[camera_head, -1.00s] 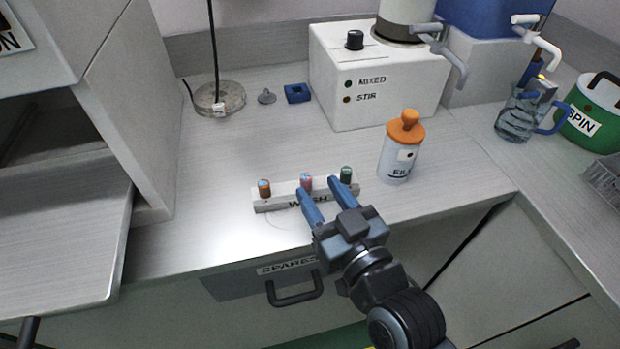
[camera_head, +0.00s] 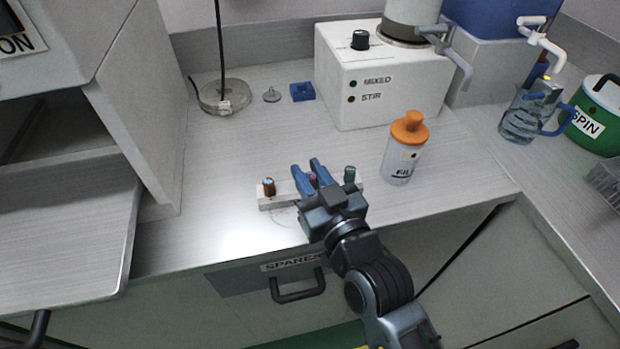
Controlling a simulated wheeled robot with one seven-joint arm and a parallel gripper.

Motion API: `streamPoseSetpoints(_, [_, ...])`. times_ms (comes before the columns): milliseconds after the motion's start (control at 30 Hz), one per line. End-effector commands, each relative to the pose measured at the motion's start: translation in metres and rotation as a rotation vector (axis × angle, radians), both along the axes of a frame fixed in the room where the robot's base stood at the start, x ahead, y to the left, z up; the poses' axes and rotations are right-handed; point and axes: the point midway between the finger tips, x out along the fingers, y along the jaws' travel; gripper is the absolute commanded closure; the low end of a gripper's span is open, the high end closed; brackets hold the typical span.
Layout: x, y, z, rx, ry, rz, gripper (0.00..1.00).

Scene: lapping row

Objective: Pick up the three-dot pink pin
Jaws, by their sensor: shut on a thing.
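A white rack (camera_head: 276,201) stands near the front of the counter with three pins in a row. The pink pin (camera_head: 312,179) is in the middle, mostly hidden between the fingers; its dots are too small to make out. My gripper (camera_head: 305,170) reaches over the rack from the front right, its blue fingers shut on the pink pin. A brown-orange pin (camera_head: 269,187) stands upright at the rack's left end. A green-topped pin (camera_head: 349,174) stands at the right end, close beside my gripper.
A bottle with an orange cap (camera_head: 405,150) stands right of the rack. Behind is the white mixer box (camera_head: 380,90). A round clear base with a rod (camera_head: 224,97) and a blue block (camera_head: 302,91) lie at the back. A cabinet (camera_head: 140,110) bounds the left.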

Motion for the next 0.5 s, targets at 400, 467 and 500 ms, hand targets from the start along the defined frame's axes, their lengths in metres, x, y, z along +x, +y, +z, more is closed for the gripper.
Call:
streamPoseSetpoints(400, [-0.0001, 0.0, 0.0001, 0.0, 0.0, 0.0, 1.0])
streamPoseSetpoints(467, [-0.0003, 0.0, 0.0004, 0.0, 0.0, 0.0, 1.0])
streamPoseSetpoints(500, [-0.0007, 0.0, 0.001, 0.0, 0.0, 0.0, 1.0])
